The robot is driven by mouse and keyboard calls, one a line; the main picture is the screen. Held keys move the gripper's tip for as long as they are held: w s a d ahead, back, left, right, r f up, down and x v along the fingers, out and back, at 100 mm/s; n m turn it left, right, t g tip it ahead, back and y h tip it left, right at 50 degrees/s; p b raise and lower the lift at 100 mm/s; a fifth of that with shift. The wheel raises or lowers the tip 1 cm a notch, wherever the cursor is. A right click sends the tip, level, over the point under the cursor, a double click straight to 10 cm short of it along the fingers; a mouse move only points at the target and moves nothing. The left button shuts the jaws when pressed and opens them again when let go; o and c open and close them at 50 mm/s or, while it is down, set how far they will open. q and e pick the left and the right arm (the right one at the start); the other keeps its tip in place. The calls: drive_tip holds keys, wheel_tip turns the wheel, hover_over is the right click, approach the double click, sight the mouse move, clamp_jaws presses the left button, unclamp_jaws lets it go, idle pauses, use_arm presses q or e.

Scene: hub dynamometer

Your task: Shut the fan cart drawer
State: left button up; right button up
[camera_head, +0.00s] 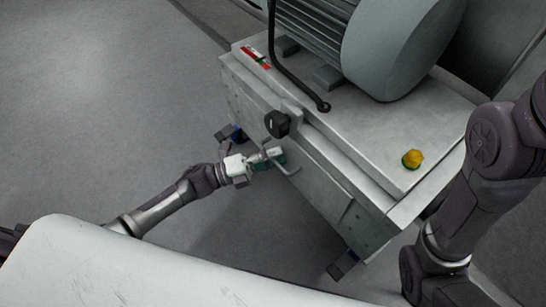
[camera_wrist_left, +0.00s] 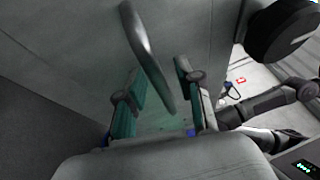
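The fan cart (camera_head: 330,125) is a grey metal box with a large fan housing on top. Its drawer front (camera_head: 325,188) faces my left arm; a ledge shows along its upper edge, but how far it stands out is hard to tell. A curved metal handle (camera_head: 290,171) is on that front. My left gripper (camera_head: 275,158) is at the handle. In the left wrist view, the handle (camera_wrist_left: 146,52) passes between the two green-padded fingers, which are apart; contact is not clear. My right arm is at the right edge; its gripper is out of view.
A black knob (camera_head: 277,123) sticks out just above the left gripper. A yellow button (camera_head: 412,158) and a red-marked switch plate (camera_head: 256,57) are on the cart top. The floor at left (camera_head: 100,100) is clear.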

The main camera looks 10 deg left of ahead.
use_arm(q)
drive_tip(key=v, duration=1.2)
idle(0.3)
drive_tip(key=shift+s, duration=0.1)
